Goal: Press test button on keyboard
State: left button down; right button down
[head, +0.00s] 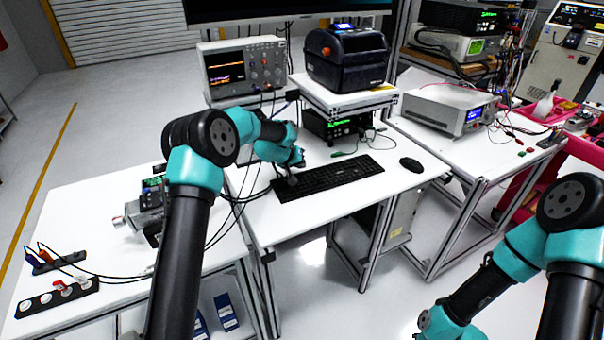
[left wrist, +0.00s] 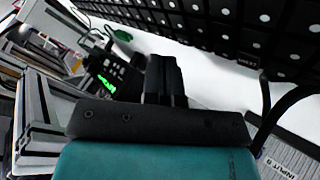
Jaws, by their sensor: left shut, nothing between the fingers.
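The black keyboard (head: 335,178) lies on the white middle table in the head view. Its dark keys with pale dots fill the upper right of the left wrist view (left wrist: 245,28). My left gripper (head: 291,180) is over the keyboard's left end, its fingers small and dark. In the left wrist view my left gripper's fingers (left wrist: 165,78) are together and empty, close to the keyboard's edge. I cannot tell whether they touch a key. No key can be clearly read as the test button. My right arm shows at the lower right, but its gripper is out of view.
A black mouse (head: 411,165) lies right of the keyboard. Behind stand an oscilloscope (head: 243,68), a dark printer (head: 347,57) on a raised shelf and a box with a green display (head: 338,124). Cables run left of the keyboard. The table front is clear.

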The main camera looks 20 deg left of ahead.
pick_arm(q)
jog(key=shift+f, duration=0.15)
dwell(0.4)
jog(key=shift+f, duration=0.3)
jog(key=shift+f, duration=0.4)
dwell(0.8)
jog(key=shift+r, duration=0.85)
jog(key=shift+r, duration=2.5)
